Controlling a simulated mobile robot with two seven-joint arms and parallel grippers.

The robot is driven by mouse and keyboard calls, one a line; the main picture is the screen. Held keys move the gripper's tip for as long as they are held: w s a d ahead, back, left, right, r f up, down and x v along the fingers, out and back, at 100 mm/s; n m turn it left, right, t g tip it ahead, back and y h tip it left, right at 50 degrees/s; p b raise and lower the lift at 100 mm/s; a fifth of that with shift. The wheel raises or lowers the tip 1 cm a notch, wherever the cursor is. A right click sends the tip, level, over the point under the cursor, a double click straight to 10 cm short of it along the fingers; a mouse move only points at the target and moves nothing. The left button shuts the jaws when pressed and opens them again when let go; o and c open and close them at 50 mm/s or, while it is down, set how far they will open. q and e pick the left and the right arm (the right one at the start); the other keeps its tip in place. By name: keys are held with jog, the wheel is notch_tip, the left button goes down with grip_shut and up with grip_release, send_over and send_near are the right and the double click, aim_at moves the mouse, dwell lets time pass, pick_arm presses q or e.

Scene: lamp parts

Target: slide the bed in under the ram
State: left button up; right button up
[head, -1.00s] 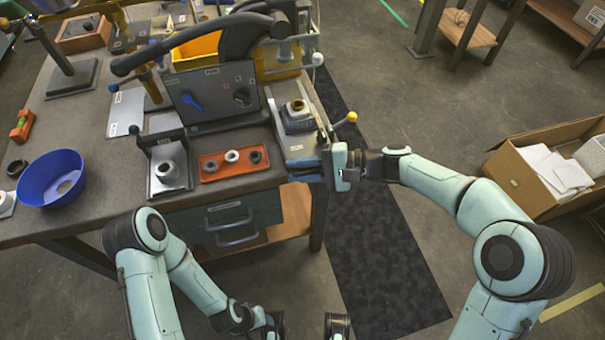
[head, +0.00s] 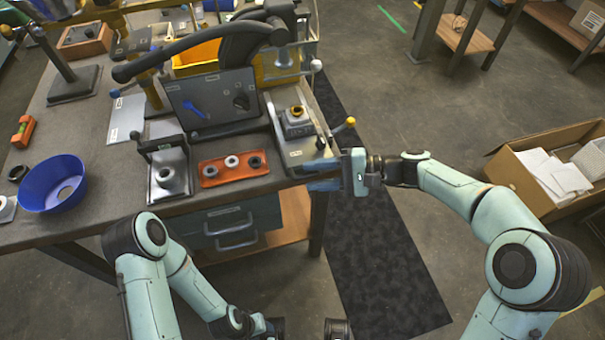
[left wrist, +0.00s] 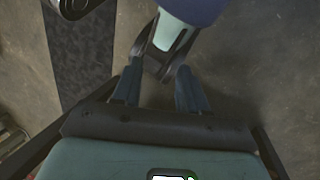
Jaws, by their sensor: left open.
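The bed (head: 318,152) is a light grey sliding plate at the bench's right front corner. It carries a grey block (head: 296,128) with a dark-holed, brass-coloured ring on top. The press stands behind it, with a black curved arm (head: 228,47); a grey upright part, perhaps the ram (head: 284,56), shows behind the block, which is not clearly under it. My right gripper (head: 342,167) is at the bed's front right end; its fingertips are unclear, so contact and grip cannot be told. My left gripper (left wrist: 158,92) is open and empty, low over the floor.
A red tray (head: 232,181) with several rings, a metal holder (head: 168,172) and a blue bowl (head: 53,184) stand left of the bed. A ball-ended lever (head: 349,122) sticks out beside the bed. A cardboard box (head: 520,180) lies right; the floor between is open.

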jog(key=v, duration=0.9)
jog(key=shift+d+p, duration=0.2)
jog(key=shift+p, duration=0.15)
jog(key=shift+s, duration=0.1)
